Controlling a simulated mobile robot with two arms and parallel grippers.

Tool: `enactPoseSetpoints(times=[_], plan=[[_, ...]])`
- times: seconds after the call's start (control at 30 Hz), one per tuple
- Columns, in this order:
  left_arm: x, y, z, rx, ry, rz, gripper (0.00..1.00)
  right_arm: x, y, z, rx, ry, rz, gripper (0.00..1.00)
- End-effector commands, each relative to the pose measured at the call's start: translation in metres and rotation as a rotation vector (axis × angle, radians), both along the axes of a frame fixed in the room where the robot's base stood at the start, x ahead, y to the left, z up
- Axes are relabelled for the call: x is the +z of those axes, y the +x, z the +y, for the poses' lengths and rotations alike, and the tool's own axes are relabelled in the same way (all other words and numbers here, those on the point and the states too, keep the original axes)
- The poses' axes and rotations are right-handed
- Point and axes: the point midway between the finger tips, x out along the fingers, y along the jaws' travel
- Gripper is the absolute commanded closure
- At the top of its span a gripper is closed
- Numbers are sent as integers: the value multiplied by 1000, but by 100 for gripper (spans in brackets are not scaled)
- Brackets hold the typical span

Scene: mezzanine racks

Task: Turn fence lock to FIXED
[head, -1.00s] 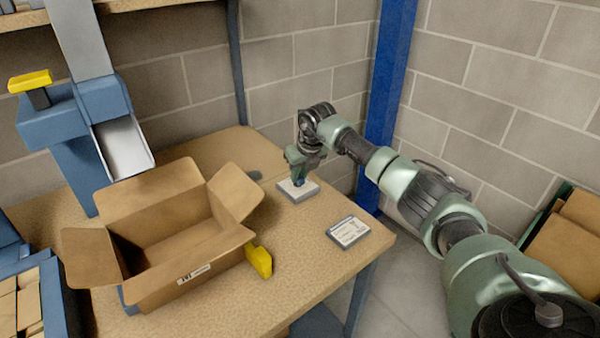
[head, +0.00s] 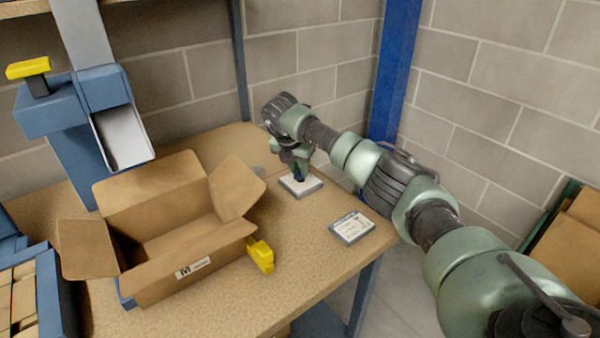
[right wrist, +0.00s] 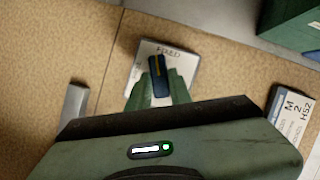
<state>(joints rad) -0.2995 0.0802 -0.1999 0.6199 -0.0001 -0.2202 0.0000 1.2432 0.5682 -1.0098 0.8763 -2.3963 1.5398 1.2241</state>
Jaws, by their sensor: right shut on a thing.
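The fence lock is a small white plate (head: 310,186) on the bench, with a dark blue knob (right wrist: 158,72) bearing a yellow line. The knob's yellow line points toward that lettering, tilted slightly left. My right gripper (head: 298,178) is over the plate, pointing down. In the right wrist view its green fingers (right wrist: 157,90) are shut on the knob, one on each side, hiding its near part. My left gripper is not in view.
An open cardboard box (head: 185,258) stands left of the lock, with a yellow block (head: 261,256) at its corner. A labelled card (head: 351,227) lies near the bench's right edge. A blue stand with a metal chute (head: 122,138) is at the left. A blue post (head: 395,75) rises behind my right arm.

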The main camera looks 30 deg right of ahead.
Motion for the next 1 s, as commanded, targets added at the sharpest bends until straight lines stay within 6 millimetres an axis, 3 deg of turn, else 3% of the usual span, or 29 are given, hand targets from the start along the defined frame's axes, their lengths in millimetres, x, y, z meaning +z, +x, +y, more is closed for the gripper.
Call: enactPoseSetpoints(times=[0.4,1.0], plan=[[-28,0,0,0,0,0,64,-1,5,1,-338,-2,-4,100],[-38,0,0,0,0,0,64,2,6,1,-479,0,-5,100]])
